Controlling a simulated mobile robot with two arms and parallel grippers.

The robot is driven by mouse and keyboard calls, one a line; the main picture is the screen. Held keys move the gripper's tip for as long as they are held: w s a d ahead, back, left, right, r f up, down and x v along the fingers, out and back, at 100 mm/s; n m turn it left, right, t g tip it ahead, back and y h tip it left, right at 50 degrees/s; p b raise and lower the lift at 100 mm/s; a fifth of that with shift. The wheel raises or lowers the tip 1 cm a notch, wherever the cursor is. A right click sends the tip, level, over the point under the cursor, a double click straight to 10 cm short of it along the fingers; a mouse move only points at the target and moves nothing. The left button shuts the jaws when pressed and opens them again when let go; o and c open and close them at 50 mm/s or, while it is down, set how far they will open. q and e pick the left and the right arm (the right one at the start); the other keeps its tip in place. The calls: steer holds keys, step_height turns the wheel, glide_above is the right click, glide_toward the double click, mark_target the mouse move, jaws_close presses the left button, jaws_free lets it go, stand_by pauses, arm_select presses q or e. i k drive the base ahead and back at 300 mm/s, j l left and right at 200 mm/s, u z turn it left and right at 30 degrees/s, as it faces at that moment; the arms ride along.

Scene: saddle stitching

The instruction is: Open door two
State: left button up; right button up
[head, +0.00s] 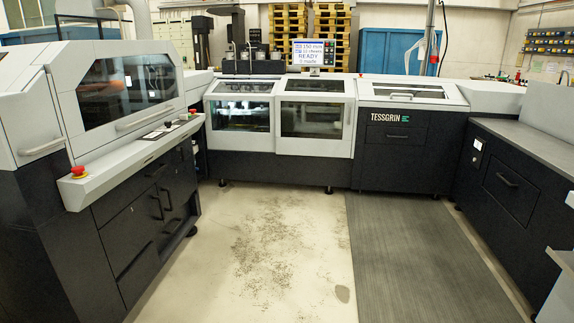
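The stitching machine line has several doors, and I cannot read a number on any of them. On the left unit a large dark-windowed door (125,88) is shut, with a long grey handle (145,117) below its window. In the middle, a left windowed door (239,113) and a right windowed door (314,114) stand side by side, both looking shut. Right of them a low lid (402,91) with a bar handle is shut. Neither of my grippers is in view.
Red emergency buttons sit on the left unit's ledge (78,172). A screen reading READY (313,52) stands above the middle doors. Dark cabinets (505,180) line the right.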

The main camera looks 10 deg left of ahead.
mark_target(174, 188)
steer(key=i, duration=0.85)
steer(key=i+u, duration=0.1)
steer(key=i, duration=0.75)
steer(key=i+l, duration=0.15)
steer(key=i, duration=0.7)
steer(key=j+u, duration=0.05)
